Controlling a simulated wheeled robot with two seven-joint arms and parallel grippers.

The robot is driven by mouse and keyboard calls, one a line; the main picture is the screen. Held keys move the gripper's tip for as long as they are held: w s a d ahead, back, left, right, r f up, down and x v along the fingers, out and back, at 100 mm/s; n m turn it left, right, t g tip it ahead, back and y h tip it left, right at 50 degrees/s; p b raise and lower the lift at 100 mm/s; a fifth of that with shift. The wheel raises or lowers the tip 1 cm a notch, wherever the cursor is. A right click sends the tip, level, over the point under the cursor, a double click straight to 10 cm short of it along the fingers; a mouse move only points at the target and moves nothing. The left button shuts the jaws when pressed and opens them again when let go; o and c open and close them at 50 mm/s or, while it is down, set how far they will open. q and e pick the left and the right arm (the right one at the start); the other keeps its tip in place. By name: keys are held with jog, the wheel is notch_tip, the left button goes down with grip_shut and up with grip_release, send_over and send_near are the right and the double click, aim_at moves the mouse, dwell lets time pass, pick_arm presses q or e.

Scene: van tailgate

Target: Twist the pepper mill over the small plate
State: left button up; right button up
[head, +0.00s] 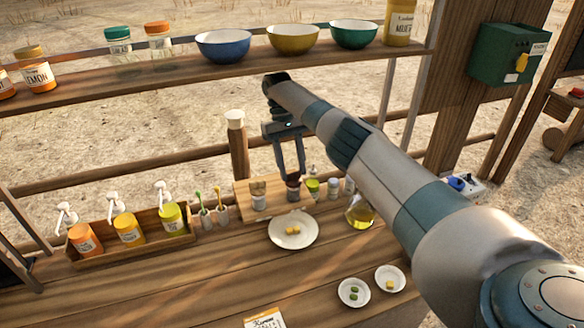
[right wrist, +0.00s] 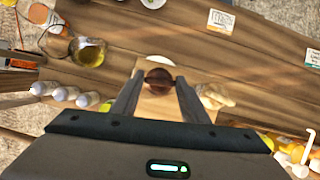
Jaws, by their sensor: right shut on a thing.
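My right gripper (head: 291,174) points down over the wooden board at the back of the counter. It is shut on a dark brown pepper mill (head: 293,188), which looks upright. In the right wrist view the mill's round dark top (right wrist: 158,77) sits between the fingertips. Whether its base touches the board I cannot tell. A white plate (head: 283,240) with yellow cubes lies in front of the board, nearer me than the mill. The mill is not over it. My left gripper is not in view.
Several small bottles and an oil jug (head: 360,212) stand right of the mill. A crate (head: 140,247) of pump bottles stands left. A shelf (head: 180,78) with bowls runs behind. The front left counter is clear.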

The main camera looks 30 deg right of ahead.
jog(key=shift+w+d+r+m+t+y, duration=0.15)
jog(key=shift+m+y, duration=0.15)
jog(key=shift+m, duration=0.5)
jog(key=shift+s+a+r+m+t+y, duration=0.15)
jog(key=shift+m+y, duration=0.15)
jog(key=shift+m, duration=0.5)
jog(key=shift+w+d, duration=0.1)
jog(key=o, duration=1.1)
jog(key=shift+f, duration=0.1)
jog(key=shift+c, duration=0.2)
jog(key=shift+f, duration=0.1)
